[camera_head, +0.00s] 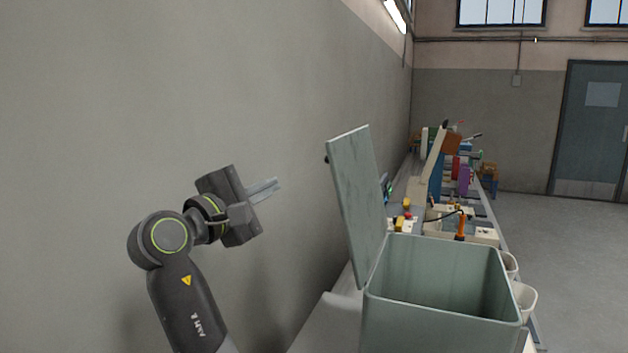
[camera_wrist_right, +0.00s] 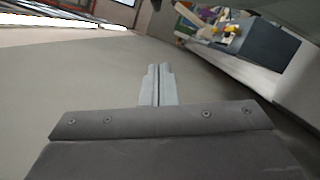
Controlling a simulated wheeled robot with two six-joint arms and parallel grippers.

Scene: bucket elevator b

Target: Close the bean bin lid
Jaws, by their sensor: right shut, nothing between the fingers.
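The bean bin (camera_head: 440,310) is a grey-green open-topped box at the lower right of the head view. Its lid (camera_head: 356,200) stands open and nearly upright along the bin's left side, leaning slightly left. My right gripper (camera_head: 276,186) is shut and empty, left of the lid and apart from it, near the wall, with its fingers pointing right. The shut fingers also show in the right wrist view (camera_wrist_right: 158,84). A grey-green surface, perhaps the lid or bin, shows at that view's upper right. My left gripper is not in view.
A grey wall (camera_head: 230,90) runs along the left, close to my right arm. A long bench behind the bin carries machine parts, including an orange item (camera_head: 461,226) and coloured boxes. White buckets (camera_head: 523,298) stand right of the bin. The floor (camera_head: 560,240) at right is clear.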

